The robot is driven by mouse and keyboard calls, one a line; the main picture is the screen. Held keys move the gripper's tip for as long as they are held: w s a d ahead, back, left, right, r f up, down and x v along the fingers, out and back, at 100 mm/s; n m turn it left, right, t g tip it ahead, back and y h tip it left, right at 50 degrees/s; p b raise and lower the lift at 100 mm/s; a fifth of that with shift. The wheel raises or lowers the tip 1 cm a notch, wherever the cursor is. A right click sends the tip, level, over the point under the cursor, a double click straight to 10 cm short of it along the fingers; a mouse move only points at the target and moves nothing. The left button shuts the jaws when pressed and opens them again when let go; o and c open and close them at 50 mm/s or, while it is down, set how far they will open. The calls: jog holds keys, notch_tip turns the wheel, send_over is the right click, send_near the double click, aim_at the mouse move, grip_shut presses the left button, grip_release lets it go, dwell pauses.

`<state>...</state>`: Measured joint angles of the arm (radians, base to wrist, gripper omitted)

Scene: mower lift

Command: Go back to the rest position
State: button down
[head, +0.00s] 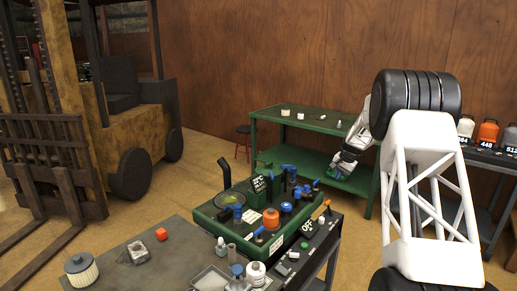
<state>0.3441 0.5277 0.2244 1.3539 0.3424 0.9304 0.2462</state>
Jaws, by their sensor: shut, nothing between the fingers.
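My gripper (337,174) hangs at the end of my white lattice arm, right of the picture's middle. It is shut and empty. In this view it lies in front of the green table (262,128), covering part of its lower shelf. It is up and to the right of the green machine panel (205,215) and looks apart from it. The gap between the fingertips is too small to make out.
The green panel bears blue valves, an orange knob (271,218) and a dark pipe. A forklift (75,100) stands left. Canisters (488,133) stand right.

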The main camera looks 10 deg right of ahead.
jog(key=s+a+r+n, duration=0.1)
jog(key=s+a+r, duration=0.6)
jog(key=s, duration=0.3)
jog(key=s+a+r+n+h, duration=0.1)
jog(key=s+a+r+n, duration=0.1)
jog(key=s+a+r, duration=0.65)
jog(key=s+a+r+n, duration=0.1)
jog(key=s+a+r, duration=0.35)
jog(key=s, duration=0.75)
jog(key=s+a+f+n, duration=0.1)
jog(key=s+a, duration=0.2)
jog(key=s, duration=0.9)
jog(key=s+a+f+n+h, duration=0.1)
jog(key=s+a+f+n, duration=0.1)
jog(key=s, duration=1.1)
jog(key=s+a+f+n, duration=0.1)
jog(key=s+a, duration=0.3)
jog(key=s, duration=0.8)
jog(key=shift+s+a+f+n+h, duration=0.25)
jog(key=shift+s+a+n+h, duration=0.05)
jog(key=shift+s+n, duration=0.1)
jog(key=c, duration=1.8)
grip_release()
